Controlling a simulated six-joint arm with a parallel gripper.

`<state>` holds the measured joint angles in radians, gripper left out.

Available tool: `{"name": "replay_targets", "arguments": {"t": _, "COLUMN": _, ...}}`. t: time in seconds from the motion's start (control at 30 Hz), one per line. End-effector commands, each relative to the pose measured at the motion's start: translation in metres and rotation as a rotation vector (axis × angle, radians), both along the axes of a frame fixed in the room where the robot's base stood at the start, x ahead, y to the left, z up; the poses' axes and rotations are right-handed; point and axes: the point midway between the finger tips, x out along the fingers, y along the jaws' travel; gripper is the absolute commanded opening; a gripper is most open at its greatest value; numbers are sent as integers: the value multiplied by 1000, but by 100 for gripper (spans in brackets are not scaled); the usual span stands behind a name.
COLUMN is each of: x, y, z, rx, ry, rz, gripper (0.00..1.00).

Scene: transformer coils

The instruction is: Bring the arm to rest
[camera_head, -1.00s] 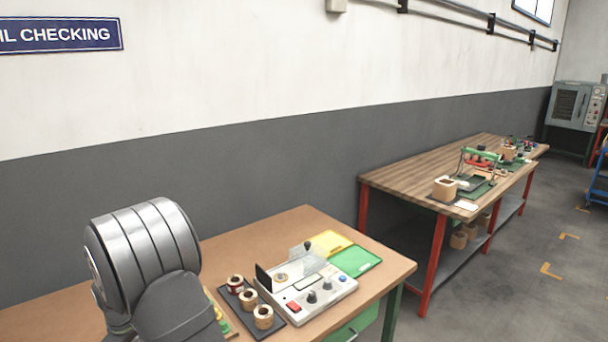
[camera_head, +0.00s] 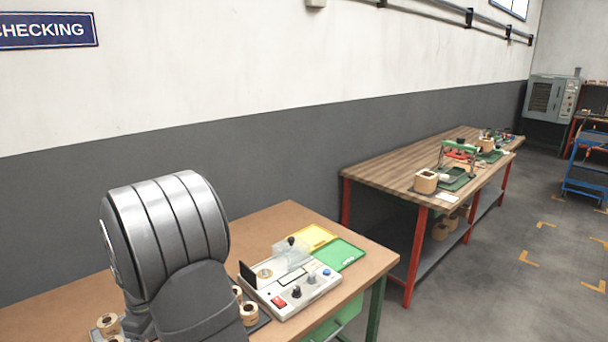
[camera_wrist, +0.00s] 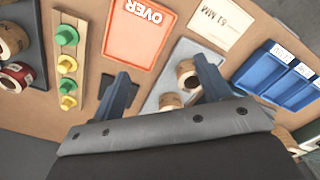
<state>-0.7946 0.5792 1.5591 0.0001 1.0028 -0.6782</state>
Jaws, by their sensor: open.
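My gripper (camera_wrist: 161,68) shows in the wrist view with its two dark fingers spread apart, open and with nothing clamped between them. It points down over the brown workbench. Tan coils (camera_wrist: 187,75) on a grey plate show near the right finger, which partly covers them; their exact distance below the finger is hard to tell. In the head view my grey arm (camera_head: 165,235) rises at the lower left over the bench (camera_head: 255,222); the gripper itself is hidden there.
The bench holds a tester with knobs (camera_head: 295,285), a green tray (camera_head: 338,254), and coils (camera_head: 108,324). The wrist view shows an orange tray marked OVER (camera_wrist: 138,38), a blue tray (camera_wrist: 262,74), a peg strip (camera_wrist: 67,65) and coils at left (camera_wrist: 15,75). A second wooden table (camera_head: 400,170) stands behind.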

Motion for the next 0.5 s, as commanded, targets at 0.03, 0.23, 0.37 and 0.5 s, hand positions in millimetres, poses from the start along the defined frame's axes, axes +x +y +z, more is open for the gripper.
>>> {"name": "replay_targets", "arguments": {"t": 0.03, "x": 4, "y": -9, "z": 6, "rx": 1, "ry": -1, "rz": -5, "gripper": 70}}
{"name": "replay_targets", "arguments": {"t": 0.23, "x": 7, "y": -2, "z": 17, "rx": 0, "ry": 0, "rz": 55, "gripper": 70}}
{"name": "replay_targets", "arguments": {"t": 0.37, "x": 2, "y": 24, "z": 18, "rx": 0, "ry": 0, "rz": 120, "gripper": 70}}
{"name": "replay_targets", "arguments": {"t": 0.5, "x": -5, "y": 51, "z": 18, "rx": 0, "ry": 0, "rz": 188, "gripper": 70}}
